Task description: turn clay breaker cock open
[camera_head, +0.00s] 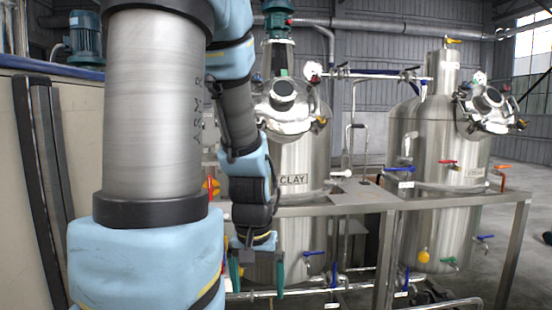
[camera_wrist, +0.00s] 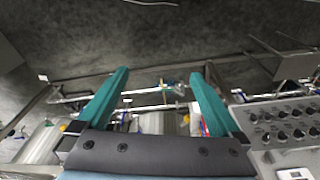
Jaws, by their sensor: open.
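A steel tank labelled CLAY (camera_head: 292,180) stands in the middle of the head view, partly hidden behind my arm. Several small valves show on it: a yellow one (camera_head: 321,123) by the lid and a blue-handled one (camera_head: 315,253) low at the right. I cannot tell which of them is the breaker cock. My gripper (camera_head: 259,288) points down in front of the tank's lower part, its teal fingers apart and empty. In the wrist view my gripper (camera_wrist: 160,75) is open above pipes and the floor, with no handle clearly between its fingers.
A steel rail (camera_head: 440,201) runs in front of the tanks. A second tank (camera_head: 432,150) with several coloured handles stands at the right. In the wrist view a panel with several black knobs (camera_wrist: 285,125) is close at the right. Grey floor lies beyond the pipes.

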